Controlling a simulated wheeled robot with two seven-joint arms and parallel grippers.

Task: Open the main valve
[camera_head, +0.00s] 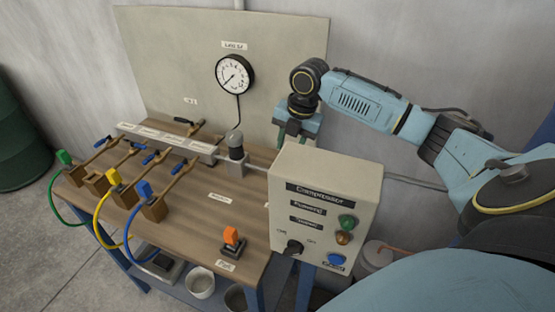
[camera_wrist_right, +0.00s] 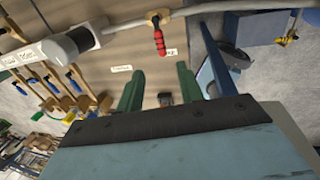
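A valve with a red handle (camera_wrist_right: 159,42) sits on a grey pipe (camera_wrist_right: 190,12) in the right wrist view, beside a small label that I cannot read. In the head view I cannot see this valve; the compressor control box (camera_head: 325,190) may hide it. My right gripper (camera_wrist_right: 160,88) has its two green fingers spread with a gap between them, and nothing is held. The red handle lies beyond the fingertips, apart from them. In the head view my right gripper (camera_head: 298,127) is behind the control box, its fingertips partly hidden. My left gripper is not in view.
The wooden bench (camera_head: 195,220) carries several blue-handled valves (camera_head: 152,158), a grey cylindrical fitting (camera_head: 236,150) and an orange switch (camera_head: 232,237). A pressure gauge (camera_head: 235,75) is on the back panel (camera_head: 180,60). Coloured hoses hang at the left edge. The front middle of the bench is clear.

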